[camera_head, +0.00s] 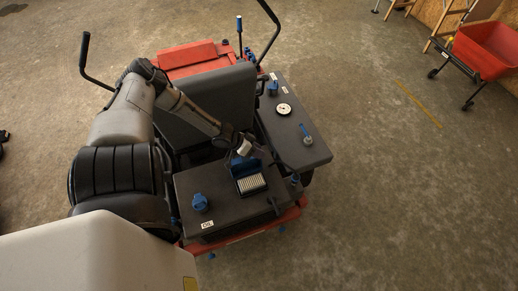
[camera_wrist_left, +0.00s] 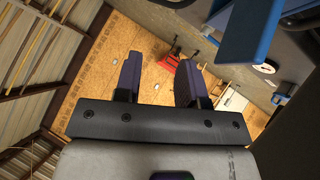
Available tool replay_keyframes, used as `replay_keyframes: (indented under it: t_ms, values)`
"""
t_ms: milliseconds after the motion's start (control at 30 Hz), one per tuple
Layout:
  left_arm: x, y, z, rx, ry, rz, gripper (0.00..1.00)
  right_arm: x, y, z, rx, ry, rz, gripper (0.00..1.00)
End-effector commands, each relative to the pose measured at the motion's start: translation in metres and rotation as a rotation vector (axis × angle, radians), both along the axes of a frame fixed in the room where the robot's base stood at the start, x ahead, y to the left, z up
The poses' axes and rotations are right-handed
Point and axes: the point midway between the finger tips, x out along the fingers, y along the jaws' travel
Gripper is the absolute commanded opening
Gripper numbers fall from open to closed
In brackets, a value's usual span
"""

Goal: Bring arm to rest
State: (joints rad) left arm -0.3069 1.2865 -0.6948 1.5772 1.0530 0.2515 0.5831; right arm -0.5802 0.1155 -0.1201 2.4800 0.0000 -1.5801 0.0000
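My left arm reaches in from the left and bends over the grey seat of a red and black ride-on machine. My left gripper (camera_head: 258,152) is over the machine, just behind the blue filter housing (camera_head: 236,171) in the head view. In the left wrist view its two dark fingers (camera_wrist_left: 158,78) stand apart with nothing between them, so it is open and empty. A blue part (camera_wrist_left: 247,28) shows close to the gripper at the upper right there. My right gripper is in neither view.
A pale pleated filter (camera_head: 251,184) sits in the housing. Blue caps (camera_head: 200,202) and a side panel with a white disc (camera_head: 284,109) are nearby. Two black levers (camera_head: 84,52) rise behind. A red cart (camera_head: 488,50) stands far right; the floor between is clear.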

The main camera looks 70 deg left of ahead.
Motion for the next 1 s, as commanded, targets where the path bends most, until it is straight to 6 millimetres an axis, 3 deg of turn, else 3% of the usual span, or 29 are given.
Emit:
replay_keyframes:
  t_ms: [900,1000]
  values:
    - [0.005,-0.008,0.005,-0.001,0.001,-0.001,0.37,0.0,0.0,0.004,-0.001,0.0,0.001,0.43]
    - [0.003,-0.019,0.001,-0.007,0.011,-0.015,0.37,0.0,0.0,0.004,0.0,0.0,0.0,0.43]
